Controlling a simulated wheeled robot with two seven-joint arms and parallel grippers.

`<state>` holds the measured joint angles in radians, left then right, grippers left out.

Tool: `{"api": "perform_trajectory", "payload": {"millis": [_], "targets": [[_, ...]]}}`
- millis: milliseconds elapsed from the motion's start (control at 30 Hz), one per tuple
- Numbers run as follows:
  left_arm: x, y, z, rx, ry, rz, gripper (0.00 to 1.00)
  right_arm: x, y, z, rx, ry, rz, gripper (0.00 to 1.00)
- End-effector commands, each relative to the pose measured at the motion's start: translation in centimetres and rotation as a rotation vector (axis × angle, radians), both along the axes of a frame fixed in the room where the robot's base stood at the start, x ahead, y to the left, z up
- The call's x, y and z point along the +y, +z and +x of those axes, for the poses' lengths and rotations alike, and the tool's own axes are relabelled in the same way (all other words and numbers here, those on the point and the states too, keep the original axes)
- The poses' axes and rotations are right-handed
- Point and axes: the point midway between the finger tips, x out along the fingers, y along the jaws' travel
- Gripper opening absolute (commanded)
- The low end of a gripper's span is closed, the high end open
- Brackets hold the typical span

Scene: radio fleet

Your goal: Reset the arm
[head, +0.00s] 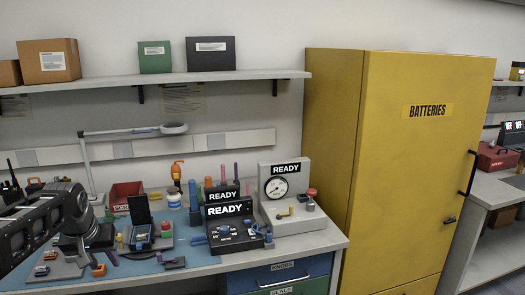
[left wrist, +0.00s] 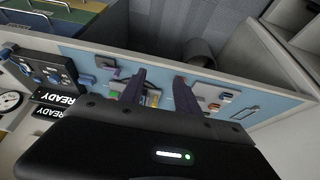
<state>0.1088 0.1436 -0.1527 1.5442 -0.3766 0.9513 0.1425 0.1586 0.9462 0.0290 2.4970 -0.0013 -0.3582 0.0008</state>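My left arm comes in from the left in the head view, over the left part of the workbench. Its gripper (head: 84,246) points down near a small device with a raised dark flap (head: 141,232), and the arm hides part of the bench. In the left wrist view the two fingers of the left gripper (left wrist: 159,82) stand apart with nothing held between them. The blue mat (left wrist: 240,98) and small parts show beyond the fingers. My right gripper is in neither view.
Black (head: 230,222) and grey (head: 289,200) test units labelled READY stand on the bench's right. A red bin (head: 125,194) and an arm lamp (head: 87,165) stand behind. A shelf (head: 190,79) with boxes hangs above. A yellow BATTERIES cabinet (head: 400,180) stands right.

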Motion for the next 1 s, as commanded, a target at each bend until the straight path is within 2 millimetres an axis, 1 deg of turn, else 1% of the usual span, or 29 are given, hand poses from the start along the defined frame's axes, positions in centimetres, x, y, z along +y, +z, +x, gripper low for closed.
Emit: {"api": "perform_trajectory", "payload": {"millis": [200, 267, 367, 467, 567, 667, 767, 800, 867, 900, 967, 1000], "targets": [[-0.9, -0.1, 2.4, -0.105, -0.032, -0.002, 0.39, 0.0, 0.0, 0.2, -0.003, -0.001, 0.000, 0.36], [-1.6, -0.7, 3.1, -0.132, -0.047, -0.007, 0.39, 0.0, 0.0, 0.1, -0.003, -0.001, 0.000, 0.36], [-3.3, -2.4, 4.3, -0.174, -0.075, -0.023, 0.39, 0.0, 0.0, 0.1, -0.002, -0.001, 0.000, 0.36], [-5.7, -5.1, 5.4, -0.201, -0.110, -0.048, 0.39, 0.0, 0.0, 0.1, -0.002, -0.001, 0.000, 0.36], [-8.5, -8.5, 5.9, -0.217, -0.140, -0.079, 0.39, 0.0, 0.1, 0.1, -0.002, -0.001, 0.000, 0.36], [-12.0, -13.1, 5.7, -0.217, -0.172, -0.121, 0.39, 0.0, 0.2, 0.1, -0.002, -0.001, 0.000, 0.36], [-16.4, -18.9, 4.0, -0.199, -0.198, -0.175, 0.39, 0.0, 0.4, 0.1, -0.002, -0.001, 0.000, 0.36], [-18.3, -21.6, 2.8, -0.184, -0.206, -0.200, 0.39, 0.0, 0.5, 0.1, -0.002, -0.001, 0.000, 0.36], [-21.0, -25.1, 0.6, -0.157, -0.214, -0.234, 0.39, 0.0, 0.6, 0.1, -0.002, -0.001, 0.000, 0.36], [-22.6, -27.4, -1.2, -0.134, -0.218, -0.255, 0.39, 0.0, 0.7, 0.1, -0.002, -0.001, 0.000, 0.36], [-25.0, -30.5, -4.3, -0.095, -0.220, -0.285, 0.39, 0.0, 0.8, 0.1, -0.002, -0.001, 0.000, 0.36], [-26.5, -32.4, -6.6, -0.062, -0.221, -0.305, 0.39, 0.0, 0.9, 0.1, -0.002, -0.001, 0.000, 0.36]]}}
